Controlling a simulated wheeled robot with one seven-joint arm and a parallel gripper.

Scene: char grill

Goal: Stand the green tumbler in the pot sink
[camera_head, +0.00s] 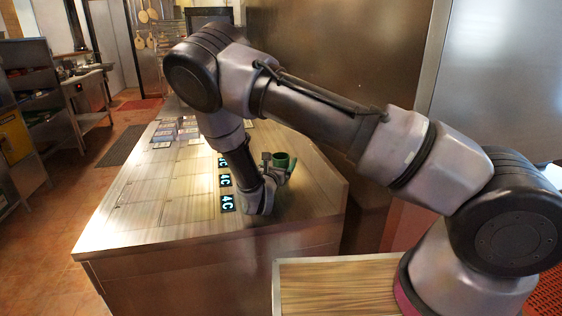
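The green tumbler (281,160) is at my gripper (279,164), over the right part of the steel counter (180,213). Its round open rim faces up and its lower part is partly hidden by the gripper. A finger shows on each side of the tumbler, but I cannot tell whether they press on it. I also cannot tell whether the tumbler touches the counter. I cannot make out a pot sink in this view.
A column of small dark labels (227,203) marked "4C" lies on the counter left of my gripper. Several cards (163,138) lie farther back. A wood-topped surface (335,285) is in front, and floor (60,240) is open at left.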

